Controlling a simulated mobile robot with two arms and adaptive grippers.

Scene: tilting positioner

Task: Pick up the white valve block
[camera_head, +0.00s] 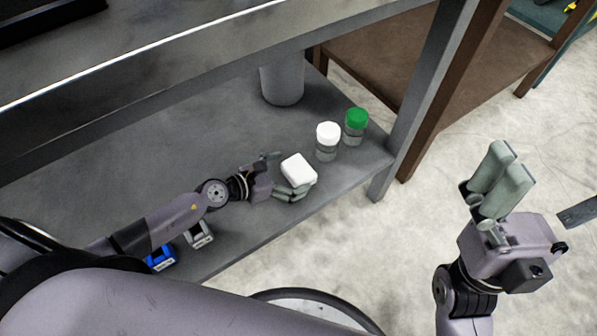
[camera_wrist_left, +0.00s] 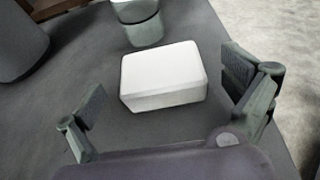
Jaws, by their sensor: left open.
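The white valve block (camera_head: 298,170) is a small rounded box lying on the grey lower shelf (camera_head: 130,160), near its front edge. In the left wrist view the block (camera_wrist_left: 163,77) sits just ahead of my left gripper, between the lines of its two fingers. My left gripper (camera_head: 283,177) is open, with one finger on either side of the block's near part; I see gaps between block and fingers in the wrist view. My right gripper (camera_head: 500,182) is raised over the floor at the right, with nothing seen in it; its finger gap is unclear.
A white-capped jar (camera_head: 327,141) and a green-capped jar (camera_head: 355,126) stand just beyond the block. A grey cylinder (camera_head: 283,80) is farther back. A blue block (camera_head: 161,257) and a grey block (camera_head: 199,235) lie by my left arm. The upper shelf and a post (camera_head: 420,95) bound the space.

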